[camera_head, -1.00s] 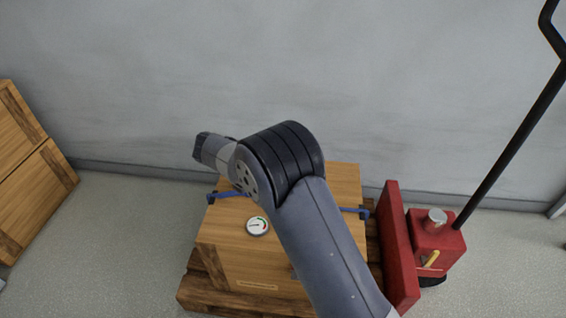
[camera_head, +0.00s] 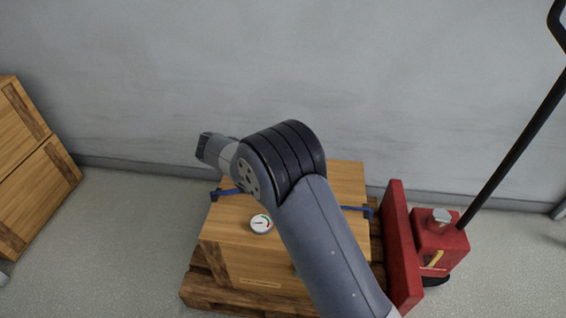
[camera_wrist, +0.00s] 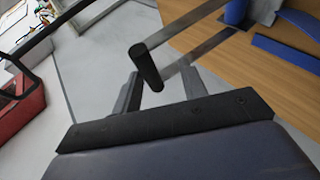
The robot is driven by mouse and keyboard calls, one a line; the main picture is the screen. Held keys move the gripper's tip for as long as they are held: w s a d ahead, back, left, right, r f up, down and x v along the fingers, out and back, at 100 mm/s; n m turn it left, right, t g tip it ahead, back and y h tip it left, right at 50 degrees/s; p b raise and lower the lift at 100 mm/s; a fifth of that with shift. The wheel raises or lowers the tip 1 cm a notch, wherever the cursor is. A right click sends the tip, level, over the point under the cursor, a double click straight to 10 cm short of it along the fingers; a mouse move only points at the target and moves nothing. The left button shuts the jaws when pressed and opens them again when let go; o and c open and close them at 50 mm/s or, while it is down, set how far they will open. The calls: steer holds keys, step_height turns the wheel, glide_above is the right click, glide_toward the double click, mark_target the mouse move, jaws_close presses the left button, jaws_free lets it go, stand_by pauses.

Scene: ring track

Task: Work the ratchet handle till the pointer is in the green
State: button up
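The wooden crate (camera_head: 235,250) carries a blue strap (camera_head: 228,192), whose middle my arm hides in the head view. A round white gauge (camera_head: 261,224) sits on the crate's top, with small green and red marks; its pointer is too small to read surely. In the wrist view, the ratchet handle (camera_wrist: 146,66) is a black grip on grey metal bars, beside blue ratchet parts (camera_wrist: 286,52). My gripper (camera_wrist: 160,85) is open, its two fingers apart with the black grip showing between them; whether either finger touches it I cannot tell. The fingers are hidden in the head view.
The crate stands on a wooden pallet (camera_head: 205,290). A red pallet truck (camera_head: 438,242) with a tall black handle stands at right. Other crates (camera_head: 30,175) are at left. A grey wall (camera_head: 320,80) is behind, with bare floor at left (camera_head: 130,230).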

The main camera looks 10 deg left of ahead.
steer(key=shift+r, duration=0.2)
steer(key=p+v, duration=0.2)
steer(key=v, duration=0.8)
steer(key=shift+s+a, duration=0.15)
steer(key=shift+a, duration=0.2)
steer(key=shift+r, duration=0.1)
steer(key=b+x, duration=0.2)
steer(key=x, duration=0.9)
steer(key=shift+d+r, duration=0.2)
steer(key=shift+d, duration=0.05)
